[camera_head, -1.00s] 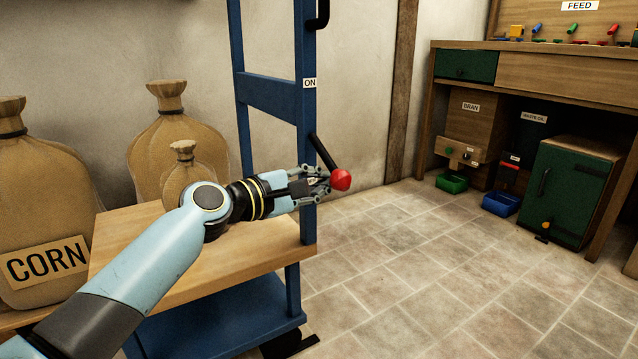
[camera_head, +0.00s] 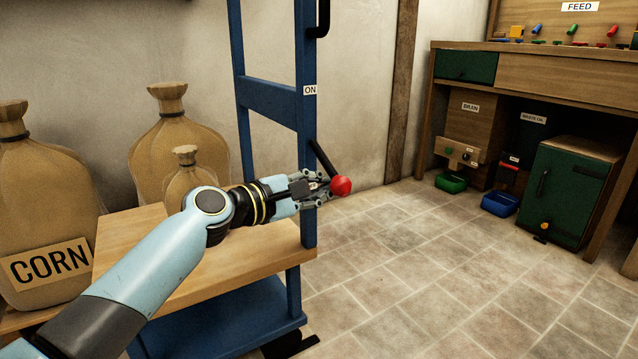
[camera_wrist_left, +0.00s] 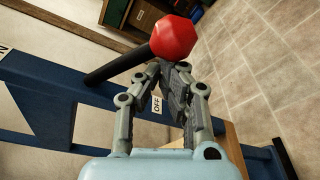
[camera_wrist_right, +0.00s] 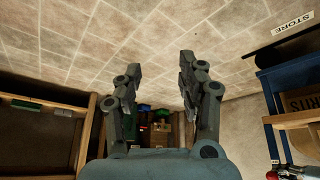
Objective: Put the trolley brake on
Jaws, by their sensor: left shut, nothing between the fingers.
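The blue trolley (camera_head: 268,100) stands at the middle left with a wooden deck. Its brake lever (camera_head: 321,157) is a black rod with a red knob (camera_head: 341,186), slanting down to the right from the post. An ON label (camera_head: 310,90) is higher on the post; an OFF label (camera_wrist_left: 157,104) shows in the left wrist view. My left gripper (camera_head: 322,188) is shut and empty, its fingertips close by the red knob (camera_wrist_left: 173,37); I cannot tell if they touch. My right gripper (camera_wrist_right: 190,70) is open and empty, seen only in its own wrist view, over the floor.
Sacks, one marked CORN (camera_head: 48,262), stand at the left behind the deck (camera_head: 240,270). A workbench (camera_head: 560,75) with bins and a green cabinet (camera_head: 563,190) below is at the right. The floor (camera_head: 420,270) between is clear.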

